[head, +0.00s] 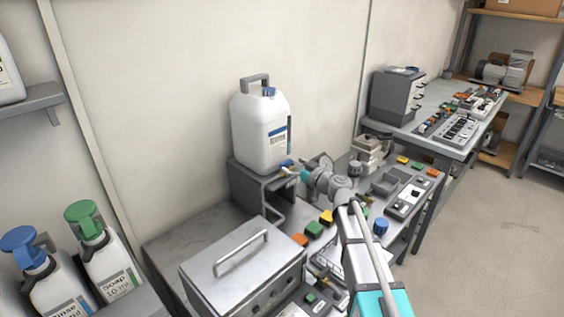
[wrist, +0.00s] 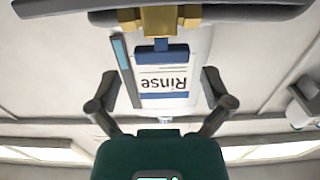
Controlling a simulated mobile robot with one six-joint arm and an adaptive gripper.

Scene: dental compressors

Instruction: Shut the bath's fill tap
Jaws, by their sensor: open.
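The white jug (head: 262,135) stands on a grey stand (head: 245,180) behind the metal bath (head: 220,285), whose lid is on. At the jug's foot is a small tap (head: 287,162), partly hidden by my gripper (head: 293,170). The wrist view shows the jug upside down, with its "Rinse" label (wrist: 178,85). There the tap has a brass body (wrist: 172,18) and a blue lever (wrist: 165,52) lying in line over the label. My gripper (wrist: 160,78) is open and empty, its fingers apart on either side of the label, short of the lever. I cannot tell any contact.
Colored blocks, including a green one (head: 315,229), lie on the bench beside the bath. A blue knob (head: 381,226) and a tray (head: 385,183) sit to the right. Soap (head: 103,250) and rinse (head: 50,280) pump bottles stand at the lower left. The floor at right is clear.

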